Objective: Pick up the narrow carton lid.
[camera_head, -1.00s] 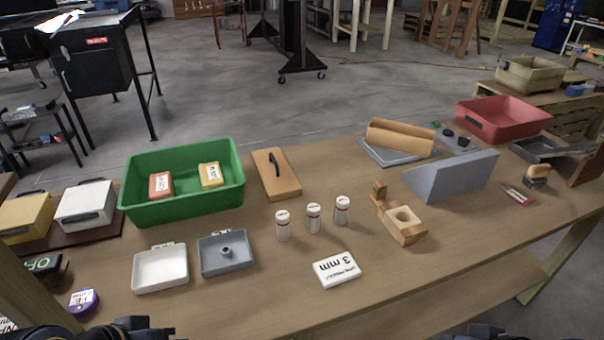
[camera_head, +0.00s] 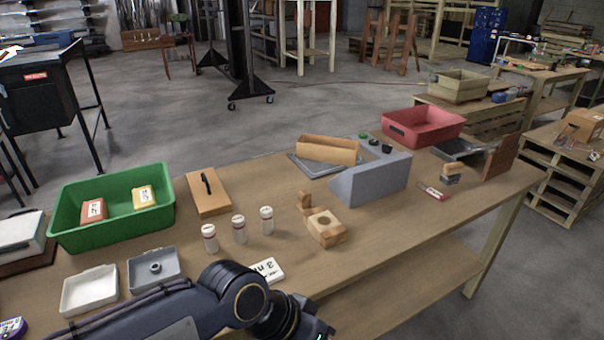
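A tan cardboard piece (camera_head: 327,150), long and narrow with raised sides, lies on a flat grey plate (camera_head: 306,167) at the back of the table. It looks like the narrow carton lid, though I cannot be sure. The grey wedge-shaped block (camera_head: 372,179) stands in front and to its right. My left arm reaches in from the lower left, across the front of the table, well short of the cardboard piece. Its wrist runs off the bottom edge, and its gripper fingers are out of sight. My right gripper is out of view.
Three white bottles (camera_head: 239,229) and a wooden block with a hole (camera_head: 326,228) stand mid-table. A green bin (camera_head: 63,215) is at left, a red bin (camera_head: 423,127) at back right. My arm partly covers the 3 mm plate (camera_head: 268,268).

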